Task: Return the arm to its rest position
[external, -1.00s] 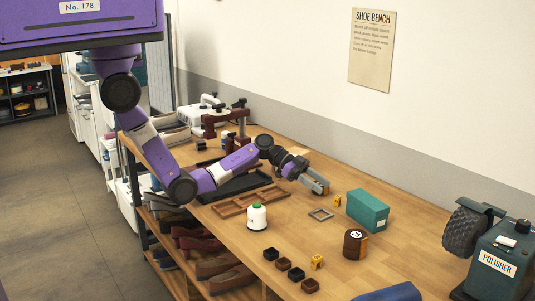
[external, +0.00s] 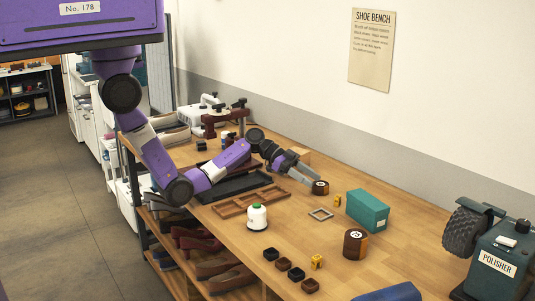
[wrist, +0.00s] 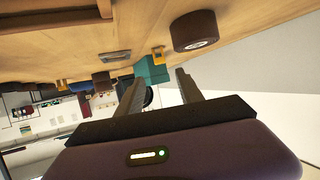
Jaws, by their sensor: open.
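My arm is purple and pale grey, and reaches over the wooden bench (external: 400,258). My gripper (external: 309,178) is open and empty, with its two fingers apart in the wrist view (wrist: 160,77). A small dark round tin (external: 320,188) stands on the bench just beyond the fingertips. The tin also shows in the wrist view (wrist: 195,31), outside the gap between the fingers. The fingers look clear of it. The arm is bent, with its elbow low over the bench's left edge.
A larger round tin (external: 355,244) and a polisher (external: 497,262) stand to the right. Small blocks lie in front.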

